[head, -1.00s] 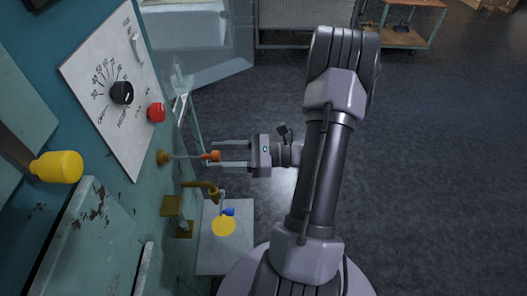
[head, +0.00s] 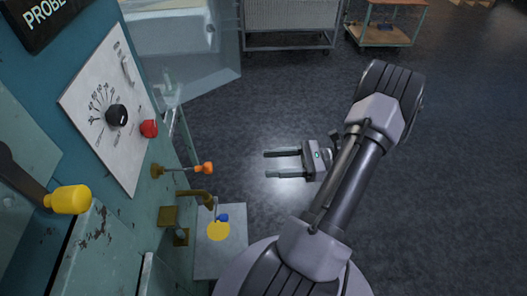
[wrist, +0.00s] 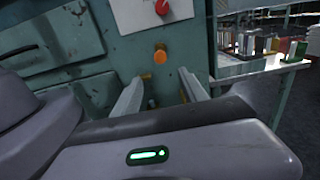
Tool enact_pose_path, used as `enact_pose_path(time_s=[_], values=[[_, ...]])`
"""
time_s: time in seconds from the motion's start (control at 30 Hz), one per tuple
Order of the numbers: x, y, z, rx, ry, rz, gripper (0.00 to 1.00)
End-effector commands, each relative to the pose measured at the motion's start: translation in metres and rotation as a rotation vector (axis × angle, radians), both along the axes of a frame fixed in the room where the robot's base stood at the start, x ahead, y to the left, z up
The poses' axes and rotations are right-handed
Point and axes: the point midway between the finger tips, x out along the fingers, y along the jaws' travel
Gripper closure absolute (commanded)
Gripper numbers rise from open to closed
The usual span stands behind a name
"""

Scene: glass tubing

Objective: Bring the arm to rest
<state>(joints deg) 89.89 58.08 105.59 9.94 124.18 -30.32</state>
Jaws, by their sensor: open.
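My gripper (head: 284,163) is open and empty in the head view, above the dark floor to the right of the teal machine.
The teal machine's white panel (head: 88,139) carries a black dial (head: 116,115) and a red button (head: 149,128). A yellow-handled lever (head: 68,199) juts out at left. A yellow disc (head: 218,231) sits low beside the machine. Carts (head: 383,37) stand at the back. Floor on the right is clear.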

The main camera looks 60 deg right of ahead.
Motion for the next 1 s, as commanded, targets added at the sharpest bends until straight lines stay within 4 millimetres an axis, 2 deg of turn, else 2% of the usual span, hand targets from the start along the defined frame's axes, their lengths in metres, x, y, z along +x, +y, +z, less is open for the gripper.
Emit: enact_pose_path(time_s=[0.17, 0.23, 0.27, 0.33, 0.43, 0.5, 0.6, 0.7, 0.83, 1.0], values=[[0.005, 0.005, 0.004, -0.023, 0.008, 0.030, 0.49], [0.020, 0.025, 0.019, -0.104, 0.036, 0.136, 0.49], [0.030, 0.039, 0.029, -0.163, 0.054, 0.208, 0.49], [0.050, 0.083, 0.053, -0.351, 0.095, 0.418, 0.49], [0.064, 0.154, 0.083, -0.688, 0.115, 0.721, 0.49], [0.063, 0.198, 0.099, -0.951, 0.083, 0.897, 0.49], [0.054, 0.249, 0.122, -1.345, -0.045, 1.070, 0.49], [0.045, 0.285, 0.142, -1.684, -0.246, 1.124, 0.49], [0.037, 0.313, 0.162, -1.951, -0.491, 1.083, 0.49], [0.034, 0.325, 0.172, -2.050, -0.611, 1.037, 0.49]])
